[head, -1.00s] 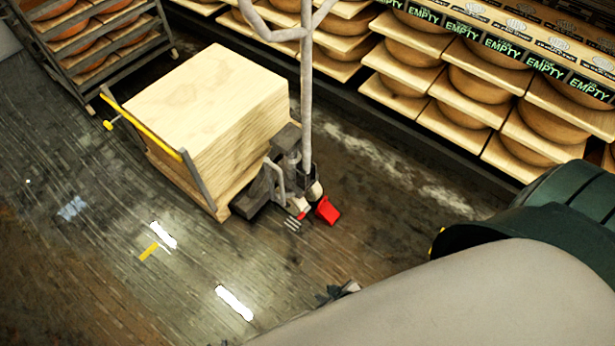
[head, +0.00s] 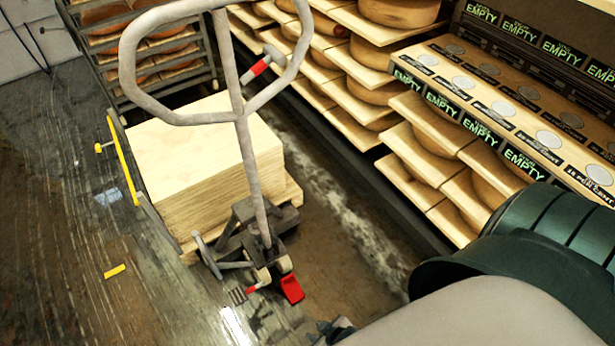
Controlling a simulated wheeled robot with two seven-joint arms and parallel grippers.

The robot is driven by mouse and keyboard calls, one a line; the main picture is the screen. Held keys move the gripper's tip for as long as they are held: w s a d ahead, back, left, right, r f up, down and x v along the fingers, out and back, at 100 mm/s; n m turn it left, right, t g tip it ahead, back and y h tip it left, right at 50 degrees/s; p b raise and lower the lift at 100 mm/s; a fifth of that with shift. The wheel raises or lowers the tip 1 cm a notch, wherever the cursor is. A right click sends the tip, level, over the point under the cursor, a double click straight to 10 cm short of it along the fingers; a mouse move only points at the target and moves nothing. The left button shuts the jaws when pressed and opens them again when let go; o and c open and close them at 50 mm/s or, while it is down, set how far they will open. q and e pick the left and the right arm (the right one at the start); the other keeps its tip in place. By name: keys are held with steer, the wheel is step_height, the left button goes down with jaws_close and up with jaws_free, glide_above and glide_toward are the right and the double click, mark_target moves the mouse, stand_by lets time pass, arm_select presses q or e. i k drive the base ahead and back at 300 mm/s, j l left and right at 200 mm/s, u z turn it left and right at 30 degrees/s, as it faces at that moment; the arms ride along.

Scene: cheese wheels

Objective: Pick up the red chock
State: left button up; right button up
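The red chock (head: 291,288) is a small bright red block on the floor, at the foot of the pallet truck (head: 243,150), beside its wheel. I cannot tell whether it touches the wheel. My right arm comes in from the lower right and is large in view. A small dark part of my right gripper (head: 335,329) shows past the arm at the bottom edge, below and to the right of the chock and apart from it in the picture. The rest is hidden, so its opening cannot be judged. My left gripper is not in view.
A stack of pale boards (head: 205,165) sits on the truck, whose grey loop handle rises in front. Shelves of cheese wheels (head: 400,12) line the right side, and a cheese rack (head: 165,50) stands behind. The wet floor (head: 60,240) at left is largely clear.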

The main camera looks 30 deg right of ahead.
mark_target(292, 288)
steer(key=k+l, duration=0.1)
steer(key=l, duration=0.35)
steer(key=k+l, duration=0.1)
steer(key=l, duration=0.85)
steer(key=k+l, duration=0.15)
steer(key=l, duration=0.3)
